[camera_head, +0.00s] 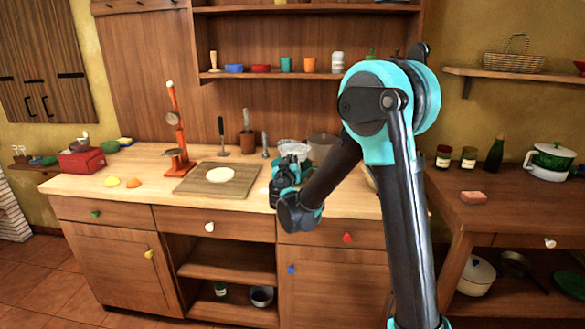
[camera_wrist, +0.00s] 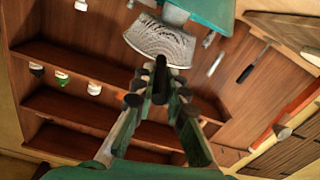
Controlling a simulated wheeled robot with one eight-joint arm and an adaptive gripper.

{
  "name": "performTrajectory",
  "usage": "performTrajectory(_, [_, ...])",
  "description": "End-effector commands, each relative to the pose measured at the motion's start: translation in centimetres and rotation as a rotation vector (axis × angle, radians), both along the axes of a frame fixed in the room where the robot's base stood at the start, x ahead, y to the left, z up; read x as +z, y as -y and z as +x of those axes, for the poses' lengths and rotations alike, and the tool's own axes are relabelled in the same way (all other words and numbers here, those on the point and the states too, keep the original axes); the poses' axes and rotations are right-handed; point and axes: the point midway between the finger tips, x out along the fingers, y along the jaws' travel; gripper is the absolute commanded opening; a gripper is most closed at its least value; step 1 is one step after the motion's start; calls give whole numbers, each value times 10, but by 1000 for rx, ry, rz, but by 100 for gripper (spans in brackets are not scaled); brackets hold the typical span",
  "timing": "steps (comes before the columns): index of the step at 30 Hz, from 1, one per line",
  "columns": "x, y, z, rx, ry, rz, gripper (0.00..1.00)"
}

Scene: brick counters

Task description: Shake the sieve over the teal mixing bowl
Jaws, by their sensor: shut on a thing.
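My gripper (camera_head: 284,180) is over the counter, right of the cutting board. In the wrist view its fingers (camera_wrist: 160,102) are shut on the dark handle of the sieve (camera_wrist: 160,42). The sieve's pale mesh basket extends past the fingertips, and in the head view it shows as a pale shape (camera_head: 293,149) just behind my gripper. A teal surface (camera_wrist: 205,12), apparently the teal mixing bowl, is cut off at the top of the wrist view, beyond the mesh. I cannot make out the bowl in the head view; my arm and gripper cover that area.
A grey pot (camera_head: 322,144) stands behind my gripper. The cutting board (camera_head: 190,183) bears a pale round of dough (camera_head: 221,174). An orange stand (camera_head: 177,125) and utensils (camera_head: 247,135) stand further left. A side counter (camera_head: 450,190) with jars is at the right.

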Motion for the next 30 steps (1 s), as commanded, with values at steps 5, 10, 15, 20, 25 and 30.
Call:
performTrajectory(5, [0, -7, 0, 3, 0, 0, 0])
performTrajectory(10, [0, -26, 1, 2, 1, 0, 0])
performTrajectory(15, [0, -13, 1, -3, 1, 0, 0])
performTrajectory(20, [0, 4, 0, -1, 0, 0, 0])
performTrajectory(25, [0, -10, 0, 3, 0, 0, 0])
performTrajectory(30, [0, -26, 1, 2, 0, 0, 0])
